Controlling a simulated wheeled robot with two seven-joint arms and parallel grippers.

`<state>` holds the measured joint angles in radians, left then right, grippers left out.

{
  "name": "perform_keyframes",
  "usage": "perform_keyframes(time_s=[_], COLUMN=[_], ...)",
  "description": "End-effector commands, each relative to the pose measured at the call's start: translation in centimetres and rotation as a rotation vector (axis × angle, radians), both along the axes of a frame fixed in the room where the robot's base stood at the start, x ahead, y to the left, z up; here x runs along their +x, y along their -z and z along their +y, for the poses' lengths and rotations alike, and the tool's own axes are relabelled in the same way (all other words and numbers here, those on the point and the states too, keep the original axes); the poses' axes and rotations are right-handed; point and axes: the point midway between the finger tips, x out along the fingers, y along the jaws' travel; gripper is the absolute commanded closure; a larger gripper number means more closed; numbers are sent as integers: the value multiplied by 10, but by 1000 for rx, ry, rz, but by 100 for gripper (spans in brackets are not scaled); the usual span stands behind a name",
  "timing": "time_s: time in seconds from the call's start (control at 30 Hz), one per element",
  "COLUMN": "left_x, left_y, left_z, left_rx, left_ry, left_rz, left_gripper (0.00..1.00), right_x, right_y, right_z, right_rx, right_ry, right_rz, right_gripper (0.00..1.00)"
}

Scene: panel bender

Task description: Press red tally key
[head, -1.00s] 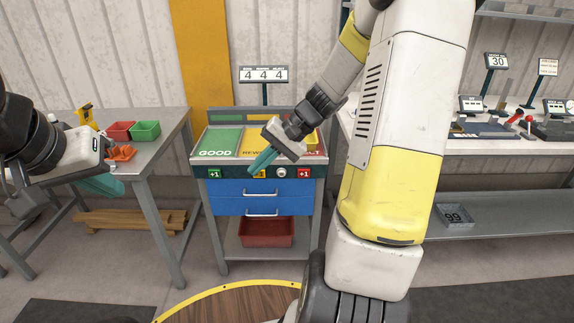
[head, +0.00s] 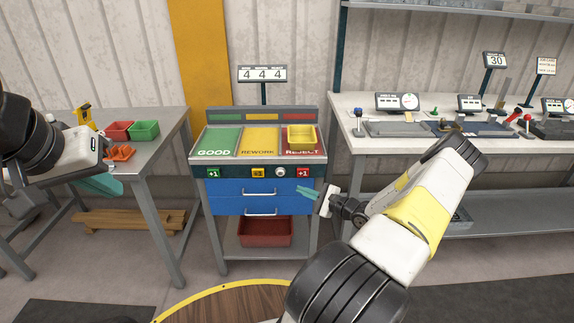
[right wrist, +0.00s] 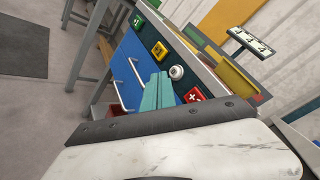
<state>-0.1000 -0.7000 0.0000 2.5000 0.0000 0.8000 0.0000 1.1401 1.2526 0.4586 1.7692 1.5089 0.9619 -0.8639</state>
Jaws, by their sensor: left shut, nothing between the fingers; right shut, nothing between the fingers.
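The red tally key (head: 303,173), marked +1, is on the dark front strip of the sorting cart, below the REJECT bay. In the right wrist view the red key (right wrist: 193,96) shows just to the right of my fingertips. My right gripper (head: 300,191) is shut and empty, in front of the blue drawers, a little below the red key in the head view. Its teal fingers (right wrist: 158,88) point toward the cart front; contact cannot be told. My left gripper (head: 106,186) is shut and empty beside the left table, partly hidden by its own wrist.
On the same strip are a green key (head: 213,173), a yellow key (head: 258,173) and a round white knob (head: 280,172). A yellow tray (head: 301,135) lies in the REJECT bay. The counter sign (head: 262,74) reads 4 4 4. A workbench (head: 352,122) stands right.

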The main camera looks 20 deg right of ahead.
Motion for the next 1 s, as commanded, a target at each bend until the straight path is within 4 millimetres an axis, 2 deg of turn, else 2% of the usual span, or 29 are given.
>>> perform_keyframes(time_s=[0.1,0.2,0.63,0.77,1.0], left_x=[0,0,0,0,0], left_y=[0,0,0,0,0], left_z=[0,0,0,0,0], left_rx=[0,0,0,0,0], left_ry=[0,0,0,0,0], left_rz=[0,0,0,0,0], left_gripper=[100,100,100,100,100], right_x=[-1,-1,2,13,46], right_y=[14,19,19,19,19], right_z=[-13,-17,-19,-22,-32], right_rx=[35,45,45,44,42], right_ry=[62,84,85,84,84], right_rz=[1,1,1,0,0], right_gripper=[100,100,100,100,100])
